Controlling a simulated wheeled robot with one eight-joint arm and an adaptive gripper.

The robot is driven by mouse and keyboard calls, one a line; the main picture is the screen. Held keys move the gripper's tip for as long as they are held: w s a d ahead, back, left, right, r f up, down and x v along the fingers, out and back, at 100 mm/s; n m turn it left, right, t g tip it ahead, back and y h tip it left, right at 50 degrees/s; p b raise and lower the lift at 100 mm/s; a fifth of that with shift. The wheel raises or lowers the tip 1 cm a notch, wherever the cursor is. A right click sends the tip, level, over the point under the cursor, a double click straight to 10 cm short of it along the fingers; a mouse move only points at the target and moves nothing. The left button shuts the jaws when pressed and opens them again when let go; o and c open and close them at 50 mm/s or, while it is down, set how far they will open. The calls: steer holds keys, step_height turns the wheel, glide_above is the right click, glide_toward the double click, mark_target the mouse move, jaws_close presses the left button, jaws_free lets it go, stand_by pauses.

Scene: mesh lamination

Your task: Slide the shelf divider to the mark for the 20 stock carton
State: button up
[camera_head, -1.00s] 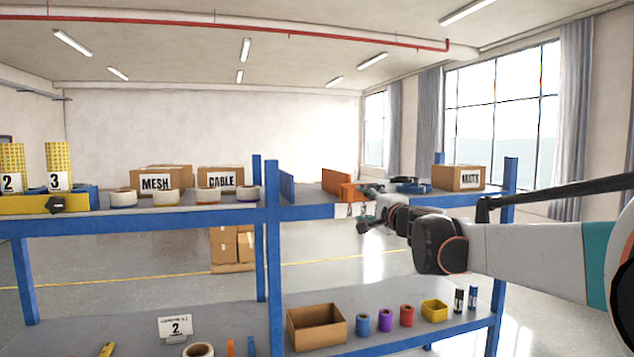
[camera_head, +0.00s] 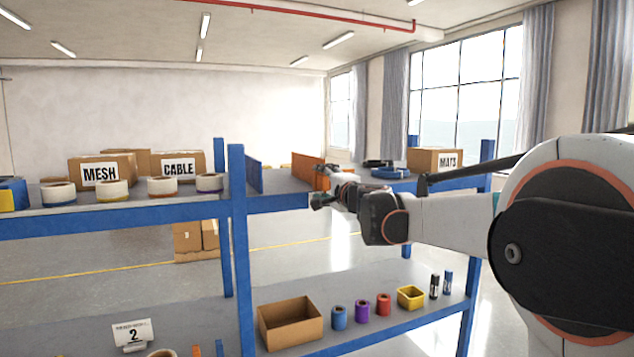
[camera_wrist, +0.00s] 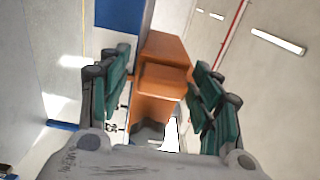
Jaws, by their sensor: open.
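The orange shelf divider (camera_head: 305,168) stands on the upper shelf, right of a blue upright panel (camera_head: 254,175). In the wrist view the divider (camera_wrist: 162,82) shows its orange front block between my two finger pairs. My gripper (camera_head: 318,198) is open at the shelf's front edge, in front of the divider and partly covering it in the head view. The green-padded fingers lie on either side of the block in the wrist view, with gaps; I cannot tell how deep it sits between them. A white scale strip (camera_wrist: 111,127) shows a mark that looks like 25. No 20 mark is readable.
Right of the divider are dark and blue rings (camera_head: 390,172) and a MATS carton (camera_head: 434,160). MESH (camera_head: 101,170) and CABLE (camera_head: 178,164) cartons and several tape rolls stand left. A blue post (camera_head: 238,250) rises beside the blue panel. The lower shelf holds an open carton (camera_head: 290,322).

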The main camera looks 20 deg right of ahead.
steer(key=shift+w, duration=0.25)
steer(key=shift+s+r, duration=0.15)
steer(key=shift+s, duration=0.05)
steer(key=shift+c, duration=0.3)
steer(key=c, duration=1.2)
steer(key=d+b, duration=0.1)
steer(key=d, duration=0.4)
steer(key=shift+w, duration=0.15)
steer(key=o, duration=1.3)
steer(key=shift+a, duration=0.15)
steer(key=shift+c, duration=0.2)
steer(key=shift+d, duration=0.2)
steer(key=shift+a, duration=0.1)
